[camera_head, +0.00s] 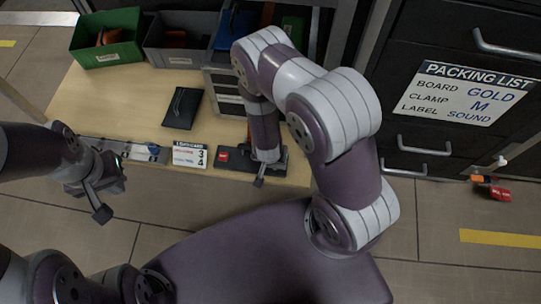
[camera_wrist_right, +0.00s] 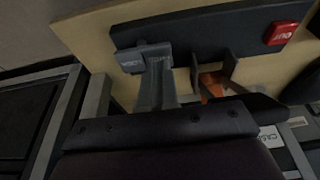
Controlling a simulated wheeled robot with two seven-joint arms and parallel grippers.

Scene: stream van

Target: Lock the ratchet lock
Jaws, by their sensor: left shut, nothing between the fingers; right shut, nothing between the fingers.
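A dark board (camera_head: 228,165) with a red block on it lies along the front edge of the wooden table, below my right arm. In the right wrist view the dark board (camera_wrist_right: 215,32) carries the red block (camera_wrist_right: 281,33) with white lettering at its right and a small grey labelled block (camera_wrist_right: 144,58) at its left. My right gripper (camera_head: 260,181) is shut and empty at the board's right end; in the wrist view its fingers (camera_wrist_right: 157,80) reach toward the grey block, and contact cannot be told. My left gripper (camera_head: 102,213) is shut and empty, off the table's front edge. The ratchet lock cannot be clearly identified.
A green bin (camera_head: 108,55) and a grey bin (camera_head: 178,58) stand at the back of the table. A dark flat case (camera_head: 183,107), a small white card (camera_head: 189,154) and a grey rail (camera_head: 120,150) lie nearer. Dark drawers (camera_head: 430,120) stand at right. An orange part (camera_wrist_right: 211,82) shows beside my right fingers.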

